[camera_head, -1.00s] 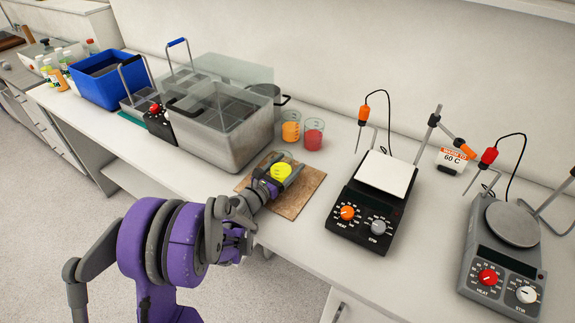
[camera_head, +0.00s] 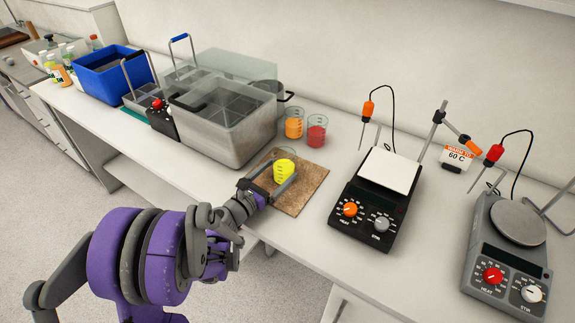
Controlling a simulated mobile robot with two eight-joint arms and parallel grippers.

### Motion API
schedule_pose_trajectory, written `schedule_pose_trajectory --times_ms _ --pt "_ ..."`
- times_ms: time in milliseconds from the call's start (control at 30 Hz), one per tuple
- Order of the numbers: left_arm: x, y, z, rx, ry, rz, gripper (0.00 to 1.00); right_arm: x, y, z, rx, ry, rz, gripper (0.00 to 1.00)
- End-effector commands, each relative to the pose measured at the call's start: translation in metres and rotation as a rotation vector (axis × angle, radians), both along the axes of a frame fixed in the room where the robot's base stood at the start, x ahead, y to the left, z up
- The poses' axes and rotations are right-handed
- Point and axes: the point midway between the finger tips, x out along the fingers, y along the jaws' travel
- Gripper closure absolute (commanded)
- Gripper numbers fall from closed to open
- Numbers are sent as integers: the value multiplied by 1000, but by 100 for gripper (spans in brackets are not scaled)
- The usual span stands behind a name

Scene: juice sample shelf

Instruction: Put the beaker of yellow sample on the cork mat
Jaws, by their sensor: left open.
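The beaker of yellow sample (camera_head: 285,169) stands upright on the brown cork mat (camera_head: 305,193), near its back left part. My left gripper (camera_head: 270,187) is open at the front left of the beaker. Its two fingers are spread and point toward the beaker; the near finger lies over the mat. Whether a fingertip still touches the glass cannot be told. My right gripper is not in view.
Beakers of orange (camera_head: 294,124) and red (camera_head: 316,131) sample stand behind the mat. A clear-walled water bath (camera_head: 230,125) is at its left. A hot plate with a white top (camera_head: 388,172) stands close on the right, and a grey one (camera_head: 517,222) further right.

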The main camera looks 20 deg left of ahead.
Motion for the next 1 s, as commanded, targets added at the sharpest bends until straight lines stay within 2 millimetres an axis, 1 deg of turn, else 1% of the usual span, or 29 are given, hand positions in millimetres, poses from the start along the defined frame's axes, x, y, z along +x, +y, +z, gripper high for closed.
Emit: schedule_pose_trajectory --times_ms 33,100,200,333,500,1000 --pt "-12 4 -2 1 1 5 0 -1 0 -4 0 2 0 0" --pt "-25 7 -1 0 0 4 0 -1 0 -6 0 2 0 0" --pt "-40 10 -1 -1 0 3 0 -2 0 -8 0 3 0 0" --pt "-52 12 -1 0 0 1 0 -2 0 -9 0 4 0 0" --pt "-57 13 0 0 0 1 0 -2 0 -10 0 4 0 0" --pt "-56 13 0 0 0 0 0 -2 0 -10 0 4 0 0"
